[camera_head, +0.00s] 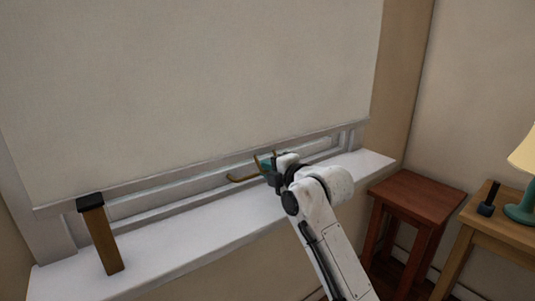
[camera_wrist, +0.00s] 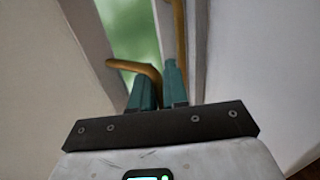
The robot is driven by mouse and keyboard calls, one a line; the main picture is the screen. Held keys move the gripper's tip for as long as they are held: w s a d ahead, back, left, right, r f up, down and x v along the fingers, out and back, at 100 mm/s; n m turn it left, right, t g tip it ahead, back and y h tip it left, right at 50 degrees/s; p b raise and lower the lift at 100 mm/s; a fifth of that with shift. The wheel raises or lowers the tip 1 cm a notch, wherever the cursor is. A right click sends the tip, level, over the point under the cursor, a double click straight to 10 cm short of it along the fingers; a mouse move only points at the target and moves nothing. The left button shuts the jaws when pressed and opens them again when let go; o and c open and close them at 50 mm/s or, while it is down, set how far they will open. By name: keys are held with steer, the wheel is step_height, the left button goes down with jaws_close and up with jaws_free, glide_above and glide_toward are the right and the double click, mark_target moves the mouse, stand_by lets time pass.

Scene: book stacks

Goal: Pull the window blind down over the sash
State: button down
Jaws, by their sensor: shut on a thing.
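The pale window blind (camera_head: 190,85) hangs over most of the window. Its bottom edge is low, near the sill, and a narrow strip of the sash (camera_head: 160,190) shows beneath it. My gripper (camera_head: 266,164) is at the blind's lower edge, right of the window's middle. Its teal fingers (camera_wrist: 160,88) are shut on a curved brass pull (camera_wrist: 138,67), which also shows in the head view (camera_head: 241,178). A strip of green glass (camera_wrist: 135,30) is visible in the wrist view. The exact grip contact is partly hidden by the fingers.
A white sill (camera_head: 190,236) runs below the window. A brown upright block with a dark top (camera_head: 103,240) stands on its left part. A red-brown stool (camera_head: 420,200) is right of my arm. A wooden table (camera_head: 500,228) holds a teal lamp (camera_head: 522,208) and a small dark object (camera_head: 488,201).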

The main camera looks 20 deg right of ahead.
steer(key=shift+f+b, duration=0.75)
steer(key=shift+f, duration=1.5)
steer(key=c, duration=1.2)
jaws_free()
steer(key=shift+s, duration=0.1)
steer(key=p+v, duration=0.1)
steer(key=v, duration=0.9)
steer(key=shift+s+d+r, duration=0.1)
steer(key=shift+s, duration=0.25)
